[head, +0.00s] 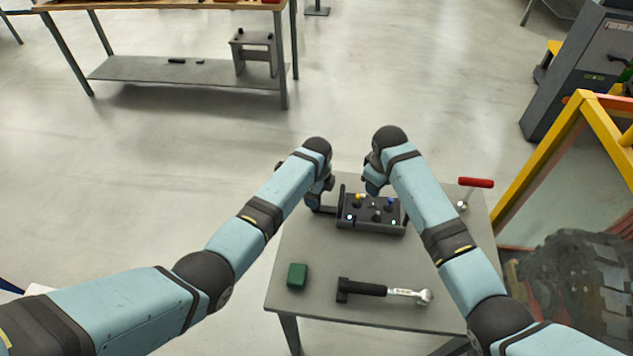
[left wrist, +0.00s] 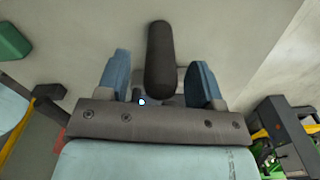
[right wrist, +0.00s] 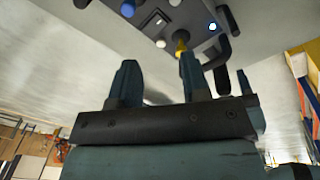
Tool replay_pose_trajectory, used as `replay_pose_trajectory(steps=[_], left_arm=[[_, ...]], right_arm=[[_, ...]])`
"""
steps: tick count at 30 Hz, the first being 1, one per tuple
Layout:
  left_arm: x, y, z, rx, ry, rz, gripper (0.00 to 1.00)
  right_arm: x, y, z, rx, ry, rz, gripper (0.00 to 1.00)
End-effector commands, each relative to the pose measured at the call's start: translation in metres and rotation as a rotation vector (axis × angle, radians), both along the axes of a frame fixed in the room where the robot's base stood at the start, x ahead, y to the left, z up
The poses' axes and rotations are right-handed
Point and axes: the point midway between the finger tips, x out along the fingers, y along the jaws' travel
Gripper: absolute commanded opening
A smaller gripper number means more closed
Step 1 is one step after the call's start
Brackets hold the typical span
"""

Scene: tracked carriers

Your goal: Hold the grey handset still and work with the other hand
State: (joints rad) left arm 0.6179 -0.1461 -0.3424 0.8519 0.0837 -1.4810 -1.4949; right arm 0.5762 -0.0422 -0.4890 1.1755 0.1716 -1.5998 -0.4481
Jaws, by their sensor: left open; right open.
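The grey handset (head: 370,226) is a dark box with a yellow knob (head: 359,197), a blue knob (head: 389,202) and small lit lamps. It lies on the small grey table (head: 330,252). My left gripper (head: 325,207) is at its left end. In the left wrist view a dark rounded bar (left wrist: 161,60), seemingly the handset's handle, stands between the open fingers; contact cannot be told. My right gripper (right wrist: 158,72) is open above the far side of the handset. In the right wrist view the yellow knob (right wrist: 181,46) is near one fingertip, with nothing between the fingers. My right wrist hides part of the handset.
A red-handled tool (head: 475,183) is at the far right. A yellow frame (head: 545,165) stands right of the table.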

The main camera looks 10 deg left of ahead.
Motion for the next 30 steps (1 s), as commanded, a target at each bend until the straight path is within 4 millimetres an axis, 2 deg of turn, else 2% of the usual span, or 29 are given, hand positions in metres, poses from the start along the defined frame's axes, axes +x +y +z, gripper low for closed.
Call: replay_pose_trajectory(steps=[4, 14, 21, 22, 23, 28, 29, 30], left_arm=[[0.0, 0.0, -0.0109, 0.0, 0.0, 0.0, 0.61], [0.0001, 0.0, -0.0136, 0.001, -0.001, 0.0, 0.61], [0.0, 0.0, -0.0135, 0.0, -0.001, 0.0, 0.06], [0.0, 0.0, -0.0135, 0.0, -0.001, 0.0, 0.0], [0.0, 0.0, -0.0135, 0.0, -0.001, 0.0, 0.0], [0.0, 0.0, -0.0134, 0.0, -0.001, 0.0, 0.0], [0.0, 0.0, -0.0134, 0.0, -0.001, 0.0, 0.0], [0.0, 0.0, -0.0134, 0.0, -0.001, 0.0, 0.0]], right_arm=[[0.0, 0.0, 0.0, 0.0, 0.0, 0.0, 0.43], [0.0, 0.0, 0.0, 0.0, 0.0, 0.0, 0.43], [0.0, 0.0, 0.0, 0.0, 0.0, 0.0, 0.43], [0.0, 0.0, 0.0, 0.0, 0.0, 0.0, 0.43], [0.0, 0.0, 0.0, 0.0, 0.0, 0.0, 0.43], [0.0022, -0.0025, 0.0037, 0.012, 0.005, 0.036, 0.06], [0.0032, -0.0038, 0.0056, 0.019, 0.009, 0.057, 0.0], [0.0048, -0.0056, 0.0089, 0.033, 0.014, 0.095, 0.0]])
